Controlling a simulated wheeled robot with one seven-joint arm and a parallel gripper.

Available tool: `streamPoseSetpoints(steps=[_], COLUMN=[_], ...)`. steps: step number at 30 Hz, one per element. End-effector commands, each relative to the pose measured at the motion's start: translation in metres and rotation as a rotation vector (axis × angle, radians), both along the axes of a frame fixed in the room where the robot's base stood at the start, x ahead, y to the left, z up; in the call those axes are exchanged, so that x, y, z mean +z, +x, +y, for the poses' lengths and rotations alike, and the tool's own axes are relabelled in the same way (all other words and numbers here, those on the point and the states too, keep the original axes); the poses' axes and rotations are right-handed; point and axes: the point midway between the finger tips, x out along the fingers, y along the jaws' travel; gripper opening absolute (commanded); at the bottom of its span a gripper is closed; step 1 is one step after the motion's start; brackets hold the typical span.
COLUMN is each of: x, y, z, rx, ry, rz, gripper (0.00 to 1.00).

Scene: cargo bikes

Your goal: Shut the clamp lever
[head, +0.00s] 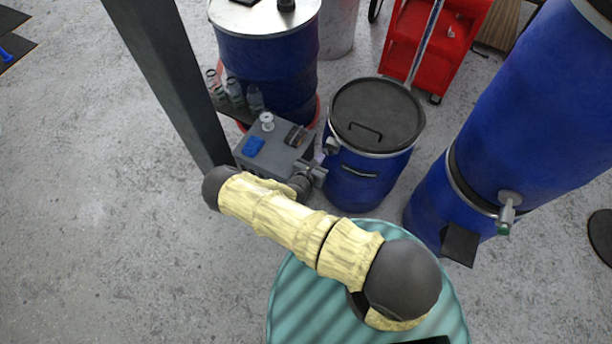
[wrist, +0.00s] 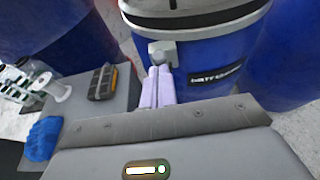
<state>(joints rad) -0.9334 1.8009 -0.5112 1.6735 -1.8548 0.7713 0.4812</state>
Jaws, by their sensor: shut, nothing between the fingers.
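The blue drum (head: 365,180) has a dark lid (head: 376,112) with a black handle and a metal clamp band around its rim. The pale grey clamp lever (head: 331,146) is at the left of this rim. In the wrist view the clamp lever (wrist: 163,50) shows as a grey block against the blue drum (wrist: 205,65), below the band. My gripper (head: 319,159) is beside the drum, close to the lever. In the wrist view my gripper (wrist: 159,72) has its pale lilac fingers together, with the tips right at the lever; I cannot tell whether they touch. The lever's far side is hidden.
A grey box (head: 270,145) with a blue cloth and small items stands left of the drum. Another blue drum (head: 265,65) is behind it, with bottles beside it. A stack of blue drums (head: 530,110) rises on the right. A red cart (head: 430,45) stands behind.

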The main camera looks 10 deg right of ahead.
Motion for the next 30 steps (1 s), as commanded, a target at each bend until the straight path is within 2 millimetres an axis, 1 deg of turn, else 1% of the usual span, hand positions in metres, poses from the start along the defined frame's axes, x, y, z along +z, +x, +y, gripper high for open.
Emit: streamPoseSetpoints(steps=[5,21,25,30], x=[0.009,0.041,0.047,0.050], y=[-0.024,-0.110,-0.125,-0.132], z=[0.018,0.075,0.084,0.088], rx=[0.003,0.003,0.002,0.000], ry=[0.002,0.007,0.007,0.006], rz=[0.006,0.016,0.015,0.016], gripper=[0.00,0.00,0.00,0.00])
